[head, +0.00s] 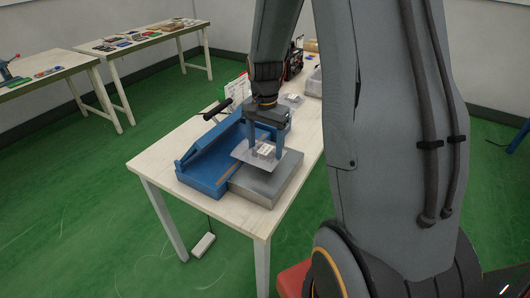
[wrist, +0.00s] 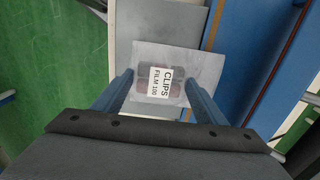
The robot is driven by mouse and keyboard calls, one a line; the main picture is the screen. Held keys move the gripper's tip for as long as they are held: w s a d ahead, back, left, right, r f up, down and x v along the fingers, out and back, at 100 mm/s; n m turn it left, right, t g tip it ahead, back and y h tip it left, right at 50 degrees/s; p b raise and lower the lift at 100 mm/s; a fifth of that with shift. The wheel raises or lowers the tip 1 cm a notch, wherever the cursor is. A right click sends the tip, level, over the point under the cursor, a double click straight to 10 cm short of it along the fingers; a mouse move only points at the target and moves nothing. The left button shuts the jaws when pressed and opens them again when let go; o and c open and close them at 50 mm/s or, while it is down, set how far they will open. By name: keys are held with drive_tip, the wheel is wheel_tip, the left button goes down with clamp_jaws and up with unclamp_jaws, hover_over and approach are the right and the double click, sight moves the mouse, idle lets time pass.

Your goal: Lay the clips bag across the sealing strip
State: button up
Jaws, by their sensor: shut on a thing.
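The clips bag is a clear flat bag (wrist: 205,62) with a white label reading "CLIPS FILM 100" and reddish contents. It also shows in the head view (head: 242,152). My gripper (wrist: 159,80) is shut on the bag, with one blue finger on each side of its filled middle. The bag hangs level above the grey metal plate (head: 270,187) of the blue sealer (head: 203,176). The brown sealing strip (wrist: 213,25) runs along the plate's edge. In the wrist view the bag's right part overlaps the strip and hides a stretch of it. The height gap is unclear.
The sealer's black handle (head: 218,109) is raised at the back left. Another small bag (head: 291,99) lies farther back on the pale table (head: 160,165), near a clear bin (head: 315,82). A pedal (head: 203,245) lies on the green floor.

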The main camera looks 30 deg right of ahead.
sight(265, 150)
drive_tip(key=shift+f, duration=1.5)
drive_tip(key=shift+f, duration=0.1)
drive_tip(key=o, duration=1.1)
drive_tip(key=shift+c, duration=0.2)
wheel_tip(265, 150, up, 12)
drive_tip(key=b, duration=0.2)
drive_tip(key=s+a+f+n, duration=0.2)
drive_tip(key=s+a+n, duration=0.3)
drive_tip(key=s, duration=0.2)
drive_tip(key=s+a+f+n, duration=0.3)
drive_tip(key=s+a+n, duration=0.2)
drive_tip(key=s, duration=0.3)
drive_tip(key=shift+a+f+n+t, duration=0.15)
drive_tip(key=shift+a+n+t, duration=0.2)
drive_tip(key=shift+n, duration=0.35)
drive_tip(key=shift+d, duration=0.1)
